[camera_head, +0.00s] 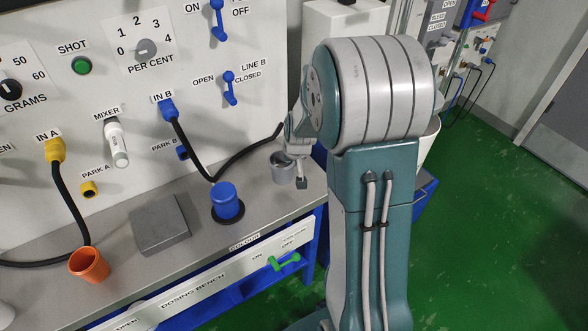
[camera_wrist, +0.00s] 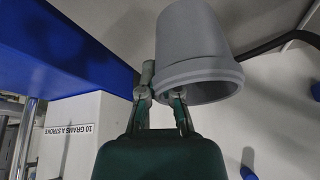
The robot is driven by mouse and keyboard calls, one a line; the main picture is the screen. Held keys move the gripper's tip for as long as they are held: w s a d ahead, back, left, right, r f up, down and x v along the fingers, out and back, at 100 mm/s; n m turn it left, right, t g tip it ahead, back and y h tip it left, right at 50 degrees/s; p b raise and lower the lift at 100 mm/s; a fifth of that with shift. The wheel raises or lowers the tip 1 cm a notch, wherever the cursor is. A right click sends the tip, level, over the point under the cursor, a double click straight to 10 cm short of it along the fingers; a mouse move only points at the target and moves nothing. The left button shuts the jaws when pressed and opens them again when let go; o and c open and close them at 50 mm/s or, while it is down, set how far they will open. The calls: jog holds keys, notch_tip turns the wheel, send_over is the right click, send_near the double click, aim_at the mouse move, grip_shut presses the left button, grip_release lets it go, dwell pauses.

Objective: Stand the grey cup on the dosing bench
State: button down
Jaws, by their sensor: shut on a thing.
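The grey cup (camera_head: 282,172) is at the right end of the dosing bench (camera_head: 190,262), mouth up, over the grey top. I cannot tell whether its base touches the bench. My gripper (camera_head: 300,168) is at the cup's right side, partly hidden by my arm. In the wrist view, the cup (camera_wrist: 196,38) fills the top middle. My gripper (camera_wrist: 164,97) is shut on the cup at its rim, with the fingers close to the wall.
A blue knob or cylinder (camera_head: 227,199), a grey block (camera_head: 160,224) and an orange cup (camera_head: 89,265) stand on the bench. Black cables hang from the upright panel (camera_head: 215,110) behind. A green handle (camera_head: 284,262) is on the bench front. The wrist view shows a box labelled "10 GRAMS A STROKE" (camera_wrist: 76,144).

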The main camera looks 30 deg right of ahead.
jog(key=shift+w+d+f, duration=0.35)
jog(key=shift+d+f, duration=0.15)
jog(key=shift+f, duration=0.05)
jog(key=f, duration=0.2)
jog(key=d+f, duration=0.1)
jog(key=shift+w+f, duration=0.1)
jog(key=shift+f, duration=0.25)
jog(key=shift+a, duration=0.25)
jog(key=c, duration=0.8)
grip_release()
jog(key=shift+d, duration=0.15)
jog(key=shift+r, duration=0.1)
